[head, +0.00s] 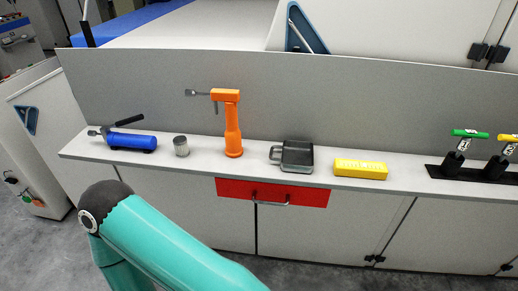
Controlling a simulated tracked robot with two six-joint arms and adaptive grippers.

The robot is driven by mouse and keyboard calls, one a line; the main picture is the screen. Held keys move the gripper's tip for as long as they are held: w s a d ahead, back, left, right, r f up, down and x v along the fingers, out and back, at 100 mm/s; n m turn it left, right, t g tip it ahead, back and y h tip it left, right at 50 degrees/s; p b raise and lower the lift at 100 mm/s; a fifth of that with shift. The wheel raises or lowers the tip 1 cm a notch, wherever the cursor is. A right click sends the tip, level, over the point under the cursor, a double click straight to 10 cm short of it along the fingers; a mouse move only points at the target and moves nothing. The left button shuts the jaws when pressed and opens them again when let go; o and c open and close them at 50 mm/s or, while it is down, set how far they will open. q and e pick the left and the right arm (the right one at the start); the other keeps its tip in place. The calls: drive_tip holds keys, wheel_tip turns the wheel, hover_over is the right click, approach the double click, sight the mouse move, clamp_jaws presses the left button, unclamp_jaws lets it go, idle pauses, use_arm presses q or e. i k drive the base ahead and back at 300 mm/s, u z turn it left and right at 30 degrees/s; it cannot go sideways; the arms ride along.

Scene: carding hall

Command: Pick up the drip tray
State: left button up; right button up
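What looks like the drip tray is a small dark grey, shallow square tray with a raised rim (297,168) and a loop handle on its left side. It sits on the pale shelf, between the orange tool and the yellow block, with nothing of mine touching it. A teal link of my own arm crosses the lower left foreground, well in front of the shelf. Neither of my grippers shows in the head view.
The pale shelf (406,182) also holds a blue pump-like tool (133,141), a metal can (181,146), an orange tool (232,125), a yellow block (361,169) and green- and yellow-handled tools at right. A red drawer (235,189) lies below; a grey panel (380,110) stands behind.

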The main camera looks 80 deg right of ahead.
sight(297, 157)
drive_tip(key=z, duration=0.05)
drive_tip(key=k, duration=1.25)
drive_tip(key=z, duration=1.4)
drive_tip(key=k, duration=0.15)
drive_tip(key=u, duration=0.05)
drive_tip(key=i, duration=0.5)
